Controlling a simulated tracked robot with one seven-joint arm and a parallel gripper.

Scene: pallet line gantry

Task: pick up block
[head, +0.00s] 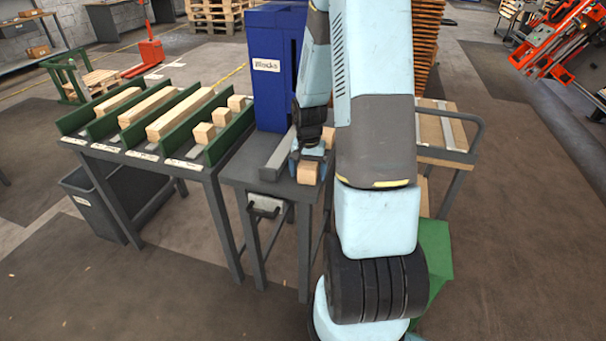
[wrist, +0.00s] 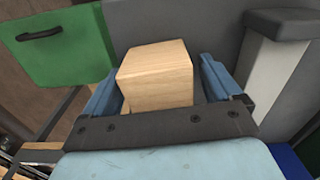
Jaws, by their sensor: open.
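A light wooden block (head: 308,172) stands on the small grey table (head: 252,172), beside a raised grey rail. In the wrist view the block (wrist: 156,75) sits between the two blue fingers of my gripper (wrist: 160,82). The fingers are apart, with a visible gap at the right finger; the left finger is close to the block's side. In the head view my gripper (head: 309,158) is down at the table top around the block, partly hidden by my own arm. A second wooden piece (head: 328,137) shows just behind my gripper, partly covered.
A green-walled rack (head: 215,150) to the left holds wooden beams and several small blocks. A tall blue bin (head: 272,90) labelled "Blocks" stands behind the small table. The grey rail (head: 278,155) runs left of my gripper. A wooden-topped cart (head: 447,132) stands at right.

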